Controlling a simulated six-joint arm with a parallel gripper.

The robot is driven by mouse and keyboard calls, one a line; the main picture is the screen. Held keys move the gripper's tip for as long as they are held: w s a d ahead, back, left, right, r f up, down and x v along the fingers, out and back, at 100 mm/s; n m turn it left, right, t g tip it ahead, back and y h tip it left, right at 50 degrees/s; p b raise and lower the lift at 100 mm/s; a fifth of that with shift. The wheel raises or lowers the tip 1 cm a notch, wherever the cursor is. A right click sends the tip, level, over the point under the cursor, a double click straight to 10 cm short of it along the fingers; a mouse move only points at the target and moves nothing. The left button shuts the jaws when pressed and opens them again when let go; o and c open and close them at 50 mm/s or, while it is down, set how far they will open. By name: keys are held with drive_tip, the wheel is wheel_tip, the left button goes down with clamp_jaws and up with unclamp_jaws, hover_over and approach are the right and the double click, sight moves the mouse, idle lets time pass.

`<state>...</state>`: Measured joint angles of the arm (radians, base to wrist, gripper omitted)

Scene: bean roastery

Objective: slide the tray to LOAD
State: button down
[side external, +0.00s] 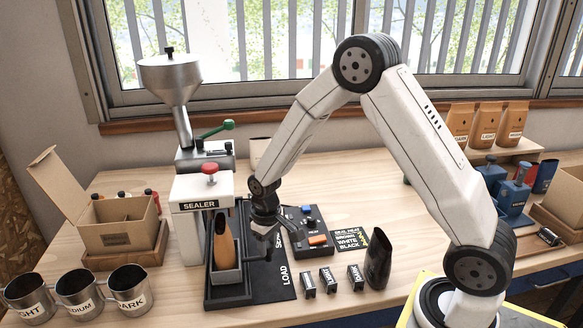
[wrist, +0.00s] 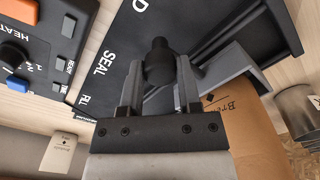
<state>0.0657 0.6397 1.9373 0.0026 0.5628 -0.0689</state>
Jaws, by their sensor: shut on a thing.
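The grey tray (side external: 228,276) sits on the black slide board (side external: 262,284) with a brown bag (side external: 224,243) standing in it. The board bears the words FILL, SEAL and LOAD, partly hidden by my arm in the side view. My gripper (side external: 267,236) is low beside the tray, near the SEAL lettering. In the wrist view my gripper (wrist: 158,85) is shut on the tray's dark round knob (wrist: 158,62). The knob is joined to the tray's grey arm (wrist: 225,72). The bag (wrist: 240,115) shows its "Brown" print beyond the right finger.
The SEALER (side external: 200,205) stands close left of and behind the tray. A control box (side external: 312,226) with a blue and an orange button lies right of the board. Small black blocks (side external: 327,280), a dark scoop (side external: 378,258) and metal cups (side external: 130,289) stand around the front.

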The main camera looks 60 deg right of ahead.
drive_tip(key=shift+s+a, duration=1.3)
drive_tip(key=shift+a, duration=0.05)
drive_tip(key=shift+c, duration=1.4)
unclamp_jaws()
drive_tip(key=shift+s, duration=0.1)
drive_tip(key=shift+r, duration=0.2)
drive_tip(key=shift+r, duration=0.15)
wheel_tip(320, 180, up, 7)
drive_tip(key=shift+s+r, duration=0.1)
